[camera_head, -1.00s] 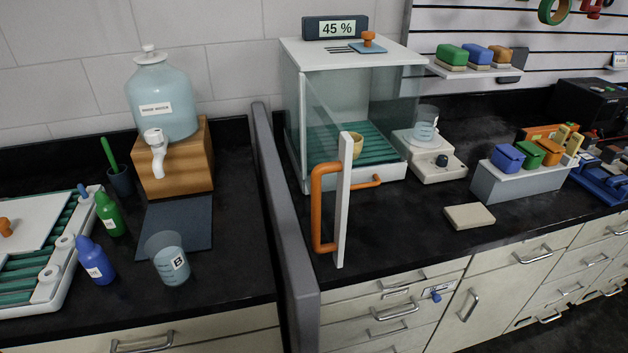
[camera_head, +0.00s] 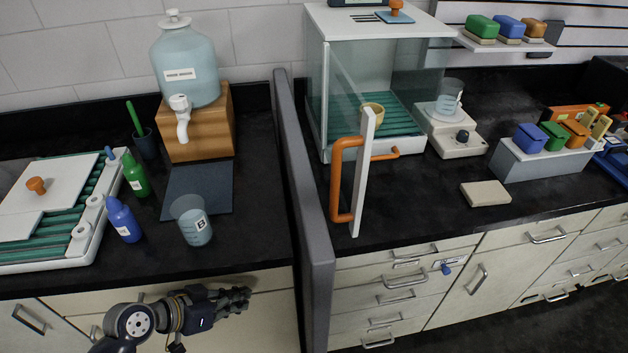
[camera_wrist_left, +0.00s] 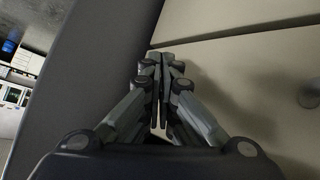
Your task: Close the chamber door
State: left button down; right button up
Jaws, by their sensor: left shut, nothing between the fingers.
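The glass chamber (camera_head: 316,85) stands on the right-hand counter, with a white top and green slatted floor. Its glass door (camera_head: 345,82) is swung open toward the front, with a white edge post (camera_head: 362,175) and an orange handle (camera_head: 338,180). A small yellow cup (camera_head: 373,111) shows inside, behind the door. My left gripper (camera_head: 246,299) is shut and empty in front of the left-hand drawers, below the counter top and left of the grey divider. In the left wrist view its fingers (camera_wrist_left: 160,95) are together. My right gripper is not in view.
The tall grey divider (camera_head: 303,190) stands between my left gripper and the chamber. Beaker B (camera_head: 194,224) and a blue bottle (camera_head: 123,220) stand near the left counter's front. A beige block (camera_head: 485,194) lies right of the door; the counter between is clear.

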pick_arm(q)
jog(key=s+d+r+m+h, duration=0.1)
jog(key=d+r+m+h, duration=0.25)
jog(key=r, duration=0.75)
jog(key=m+t+h+p, duration=0.1)
jog(key=m+h, duration=0.3)
jog(key=h, duration=0.1)
send_near(332, 182)
jog(key=p+x, duration=0.6)
jog(key=p, duration=0.1)
jog(key=shift+w+d, duration=0.1)
jog(key=shift+w, duration=0.1)
jog(key=shift+w+d+f+p, duration=0.15)
jog(key=shift+d+p, duration=0.15)
jog(key=shift+p, duration=0.05)
